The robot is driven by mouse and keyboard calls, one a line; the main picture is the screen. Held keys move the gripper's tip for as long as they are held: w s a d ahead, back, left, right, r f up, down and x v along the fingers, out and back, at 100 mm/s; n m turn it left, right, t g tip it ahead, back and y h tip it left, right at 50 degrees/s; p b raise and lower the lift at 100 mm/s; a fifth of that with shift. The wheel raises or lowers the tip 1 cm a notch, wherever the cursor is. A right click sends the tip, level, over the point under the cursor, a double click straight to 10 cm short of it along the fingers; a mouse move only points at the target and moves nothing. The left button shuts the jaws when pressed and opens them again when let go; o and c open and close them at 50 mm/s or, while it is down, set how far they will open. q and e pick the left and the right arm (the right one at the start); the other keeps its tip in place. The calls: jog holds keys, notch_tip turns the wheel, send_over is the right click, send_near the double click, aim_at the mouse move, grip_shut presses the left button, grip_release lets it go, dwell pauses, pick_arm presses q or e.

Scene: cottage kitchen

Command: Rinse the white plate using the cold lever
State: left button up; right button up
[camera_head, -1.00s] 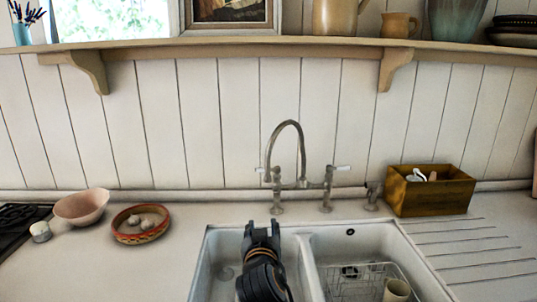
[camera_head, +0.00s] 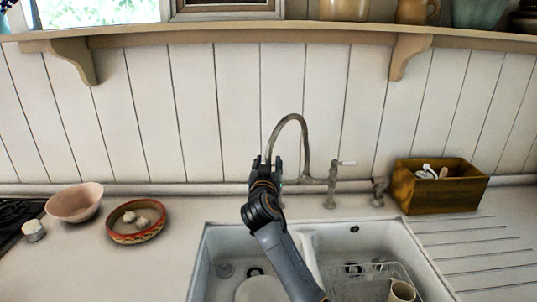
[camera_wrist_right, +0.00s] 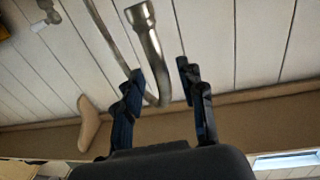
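The white plate (camera_head: 262,290) lies in the left basin of the sink, its lower part cut off by the picture's edge. The tap (camera_head: 305,140) stands behind the sink with a tall curved spout. Its right white-tipped lever (camera_head: 346,163) shows; the left lever is hidden behind my right gripper (camera_head: 268,163). I cannot tell which lever is cold. My right gripper is raised in front of the tap's left side, fingers apart and empty. In the right wrist view the spout (camera_wrist_right: 152,50) shows beyond the open fingers (camera_wrist_right: 160,75). My left gripper is out of view.
The right basin holds a wire rack (camera_head: 365,280) and a cream cup (camera_head: 402,290). A wooden box (camera_head: 440,190) stands right of the tap. A patterned bowl (camera_head: 136,235) and a pink bowl (camera_head: 75,203) sit left. A shelf (camera_head: 230,40) runs above.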

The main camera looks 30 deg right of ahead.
jog(key=shift+x, duration=0.9)
jog(key=shift+w+d+r, duration=0.1)
jog(key=shift+w, duration=0.15)
jog(key=shift+w+d, duration=0.1)
jog(key=shift+w, duration=0.05)
jog(key=shift+c, duration=0.2)
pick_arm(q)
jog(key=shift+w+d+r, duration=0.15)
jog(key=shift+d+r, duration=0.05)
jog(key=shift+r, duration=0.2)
pick_arm(e)
grip_shut()
